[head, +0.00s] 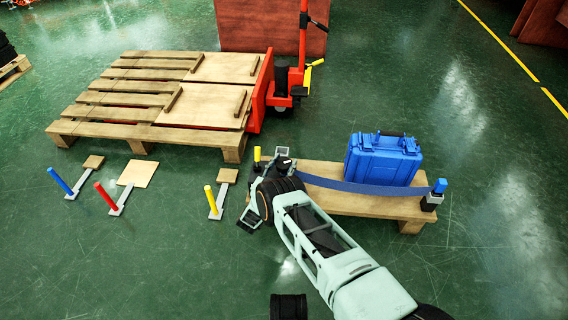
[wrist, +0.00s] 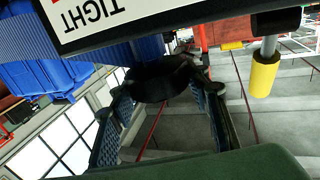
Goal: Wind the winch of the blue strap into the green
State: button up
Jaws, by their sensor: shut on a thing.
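The blue strap (head: 365,187) runs across the front of a blue case (head: 383,158) on a low wooden pallet (head: 330,172), to a blue-topped post (head: 438,190) at the right. The winch is at the strap's left end, largely hidden by my gripper (head: 262,195). A yellow handle (head: 257,155) stands beside it; it also shows in the wrist view (wrist: 265,75). In the wrist view my gripper (wrist: 160,95) is shut on a dark round part (wrist: 165,78), apparently of the winch. A white plate (wrist: 105,18) reads TIGHT, upside down; no green zone or pointer shows.
Levers with blue (head: 60,181), red (head: 106,196) and yellow (head: 210,199) handles stand on the floor at the left. A wooden pallet (head: 90,112) and red pallet truck (head: 262,90) are behind. The floor at the right is clear.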

jog(key=shift+m+g+h, duration=0.3)
jog(key=shift+m+h, duration=0.2)
jog(key=shift+h, duration=0.3)
jog(key=o, duration=1.2)
jog(key=v, duration=1.2)
